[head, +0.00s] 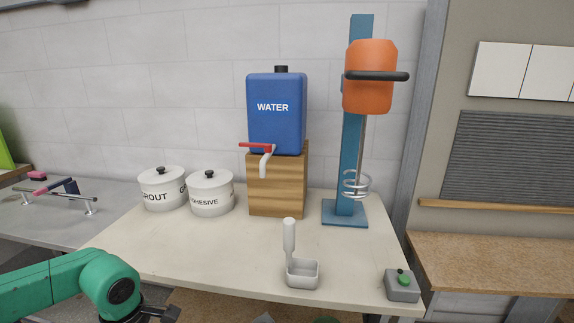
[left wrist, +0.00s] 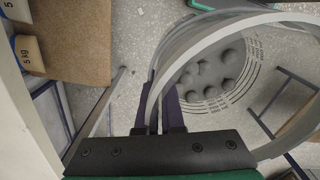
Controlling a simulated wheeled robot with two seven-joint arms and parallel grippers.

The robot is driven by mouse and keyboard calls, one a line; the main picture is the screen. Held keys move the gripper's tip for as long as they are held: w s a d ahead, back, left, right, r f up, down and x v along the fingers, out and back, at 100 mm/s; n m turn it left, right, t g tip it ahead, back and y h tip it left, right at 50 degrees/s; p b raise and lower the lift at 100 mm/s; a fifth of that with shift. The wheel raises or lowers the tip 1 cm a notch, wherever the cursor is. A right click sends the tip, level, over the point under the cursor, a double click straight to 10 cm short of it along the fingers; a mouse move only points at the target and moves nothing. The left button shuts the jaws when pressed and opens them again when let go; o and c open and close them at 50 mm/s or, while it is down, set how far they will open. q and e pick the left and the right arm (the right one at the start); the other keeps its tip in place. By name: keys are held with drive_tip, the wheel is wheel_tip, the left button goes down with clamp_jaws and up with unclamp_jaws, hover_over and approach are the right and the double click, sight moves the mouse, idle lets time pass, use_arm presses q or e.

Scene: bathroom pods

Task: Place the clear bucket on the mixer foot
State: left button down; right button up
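The clear bucket (left wrist: 188,38) shows only in the left wrist view, with round grey lumps (left wrist: 212,72) at its bottom and tick marks on its wall. My left gripper (left wrist: 162,95) has its dark fingers close together at the bucket's rim, shut on its wall. In the head view my left gripper (head: 165,313) is at the bottom edge, in front of the table, mostly cut off. The mixer foot (head: 345,216) is a bare blue plate at the table's back right, under the orange mixer (head: 370,80) and its wire whisk (head: 356,184). My right gripper is not in view.
A blue water tank (head: 277,110) with a red-handled tap stands on a wooden block (head: 278,185). Two white lidded pots (head: 162,192) stand left of it. A scoop (head: 302,272) and a green-button box (head: 402,287) lie near the front edge. The table's middle is clear.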

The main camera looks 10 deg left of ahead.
use_arm(q)
drive_tip(key=w+d+f+m+p, duration=0.1)
drive_tip(key=d+m, duration=0.7)
drive_tip(key=m, duration=0.2)
drive_tip(key=w+d+f+m+p, duration=0.1)
drive_tip(key=w+d+m, duration=0.1)
drive_tip(key=d+m, duration=0.6)
drive_tip(key=m, duration=0.3)
drive_tip(key=shift+f+m, duration=0.25)
drive_tip(key=shift+m, duration=0.05)
